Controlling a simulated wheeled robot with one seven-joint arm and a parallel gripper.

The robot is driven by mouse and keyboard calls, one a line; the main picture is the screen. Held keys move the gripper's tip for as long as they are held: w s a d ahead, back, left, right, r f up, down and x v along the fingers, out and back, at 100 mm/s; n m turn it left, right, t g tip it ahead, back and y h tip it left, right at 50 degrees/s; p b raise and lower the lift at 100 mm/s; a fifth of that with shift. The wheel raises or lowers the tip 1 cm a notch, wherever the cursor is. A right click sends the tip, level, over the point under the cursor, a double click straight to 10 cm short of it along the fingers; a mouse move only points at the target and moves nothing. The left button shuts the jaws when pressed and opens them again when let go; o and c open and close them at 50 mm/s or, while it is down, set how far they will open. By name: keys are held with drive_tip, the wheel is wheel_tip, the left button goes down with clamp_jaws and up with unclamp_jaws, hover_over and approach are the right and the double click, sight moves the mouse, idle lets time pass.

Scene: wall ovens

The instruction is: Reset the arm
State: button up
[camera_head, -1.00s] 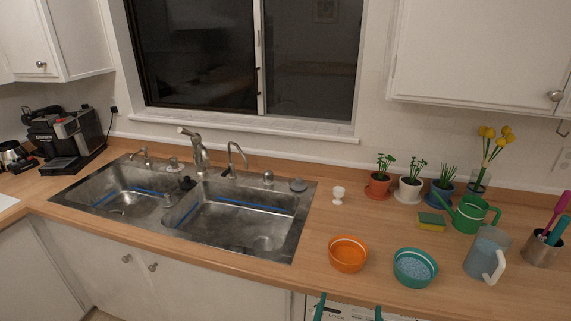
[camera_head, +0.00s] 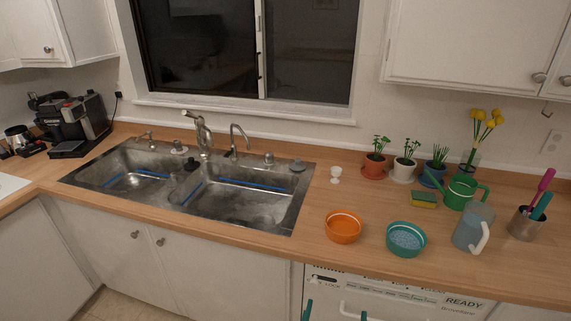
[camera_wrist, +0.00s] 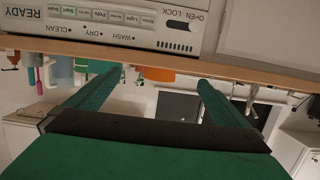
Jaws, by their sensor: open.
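My gripper (camera_head: 336,311) shows only as two green fingertips at the bottom edge of the head view, in front of the dishwasher panel. In the wrist view my gripper (camera_wrist: 158,78) has its two green fingers spread wide apart, with nothing held between them. The rest of my arm is out of the head view. The wrist picture is upside down, with the dishwasher panel (camera_wrist: 130,25) above the fingers and the wooden counter edge (camera_wrist: 265,75) behind them.
A double sink (camera_head: 240,200) is set in the wooden counter. An orange bowl (camera_head: 343,227), a teal bowl (camera_head: 406,239) and a grey pitcher (camera_head: 473,228) stand near the counter's front edge. A green watering can (camera_head: 461,193), sponge (camera_head: 423,200) and potted plants stand behind.

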drive_tip(key=s+a+f+n+y, duration=0.1)
drive_tip(key=s+a+f, duration=0.25)
drive_tip(key=s, duration=0.35)
drive_tip(key=s+a+f+y, duration=0.1)
drive_tip(key=s+a+f, duration=0.2)
drive_tip(key=s+a, duration=0.3)
drive_tip(key=s+a+n+y, duration=0.1)
drive_tip(key=s, duration=0.7)
drive_tip(key=s+a+r+n+y, duration=0.1)
drive_tip(key=s+a, duration=0.1)
drive_tip(key=s, duration=0.7)
drive_tip(key=shift+s+r, duration=0.25)
